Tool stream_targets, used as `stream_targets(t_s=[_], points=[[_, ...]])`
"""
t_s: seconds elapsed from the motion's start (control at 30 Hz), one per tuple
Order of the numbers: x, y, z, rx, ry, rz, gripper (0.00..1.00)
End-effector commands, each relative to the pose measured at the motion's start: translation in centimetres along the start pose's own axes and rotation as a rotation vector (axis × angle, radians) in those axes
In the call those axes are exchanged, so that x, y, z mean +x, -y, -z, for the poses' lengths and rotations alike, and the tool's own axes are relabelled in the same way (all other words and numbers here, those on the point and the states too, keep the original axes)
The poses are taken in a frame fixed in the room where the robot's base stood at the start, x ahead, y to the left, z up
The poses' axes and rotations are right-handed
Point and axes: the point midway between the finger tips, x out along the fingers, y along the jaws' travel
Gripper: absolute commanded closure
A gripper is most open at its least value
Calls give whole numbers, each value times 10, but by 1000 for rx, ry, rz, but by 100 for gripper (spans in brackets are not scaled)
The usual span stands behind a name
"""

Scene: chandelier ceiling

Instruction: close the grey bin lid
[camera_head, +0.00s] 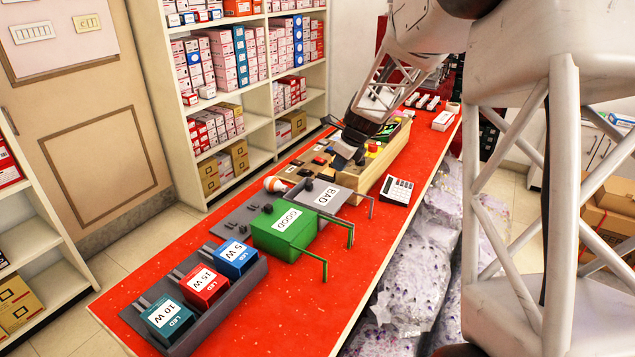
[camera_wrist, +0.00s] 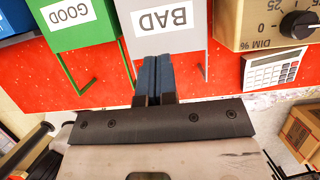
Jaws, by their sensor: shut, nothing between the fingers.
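The grey bin (camera_head: 311,198), labelled BAD, stands on the red bench behind the green bin. Its lid (camera_head: 325,195) looks flat and low in the head view, but I cannot tell if it is fully shut. A thin grey handle bar (camera_head: 371,205) sticks out at its right. In the wrist view, the BAD face (camera_wrist: 187,42) is just beyond my fingers. My gripper (camera_wrist: 158,62) is shut and empty, its blue-grey fingertips overlapping the grey face's lower part in that view. I cannot tell if they touch. In the head view, my gripper (camera_head: 342,158) is by the wooden tester.
The green GOOD bin (camera_head: 283,233) stands beside the grey bin, its handle jutting out. A wooden tester box (camera_head: 352,182) is on the other side, with a calculator (camera_head: 397,190) in front. Several LED boxes (camera_head: 205,285) sit in a tray.

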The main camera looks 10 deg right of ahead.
Motion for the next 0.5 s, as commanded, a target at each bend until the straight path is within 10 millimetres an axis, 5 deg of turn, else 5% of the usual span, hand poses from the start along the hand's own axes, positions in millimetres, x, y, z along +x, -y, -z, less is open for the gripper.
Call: stream_targets(t_s=[0.5], points=[[19,0,0,1,0,-2,100]])
